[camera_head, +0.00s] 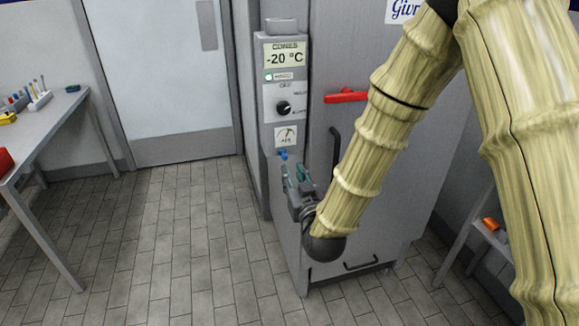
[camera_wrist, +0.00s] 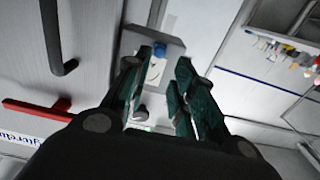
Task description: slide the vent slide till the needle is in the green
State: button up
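The air gauge (camera_head: 286,136) is a small white dial on the grey column of the freezer cabinet. Its needle and coloured band are too small to read surely. The vent slide (camera_head: 283,155) shows as a small blue piece just below the gauge. My gripper (camera_head: 296,174) is just below and in front of the slide, apart from it as far as I can tell. In the wrist view my gripper (camera_wrist: 164,75) has its two dark green fingers spread, with the gauge (camera_wrist: 154,72) seen between them. No held thing shows.
A black knob (camera_head: 284,108) and a display (camera_head: 286,55) reading -20 °C sit above the gauge. To their right are a red handle (camera_head: 346,96) and a dark vertical bar (camera_head: 335,150) on the cabinet door. A table (camera_head: 50,125) stands at left. The tiled floor between is clear.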

jog(key=shift+v, duration=1.8)
jog(key=s+d+f+m+g+h, duration=0.1)
jog(key=s+d+f+g, duration=0.25)
jog(key=f, duration=0.55)
jog(key=s+d+f+g+h, duration=0.15)
jog(key=s+d+f, duration=0.3)
jog(key=f, duration=0.45)
jog(key=s+d+f+m+g+h, duration=0.1)
jog(key=s+d+f+g, duration=0.25)
jog(key=f, duration=0.55)
jog(key=s+d+f+g, duration=0.3)
jog(key=s+d+f, duration=0.1)
jog(key=s, duration=0.5)
jog(key=s+d+f+m+g+h, duration=0.1)
jog(key=s+d+f, duration=0.3)
jog(key=s, duration=0.5)
jog(key=s+d+f+m+g+h, duration=0.1)
jog(key=s+d+f+g, duration=0.3)
jog(key=s+f, duration=0.3)
jog(key=shift+s+g, duration=0.35)
jog(key=shift+s, duration=0.85)
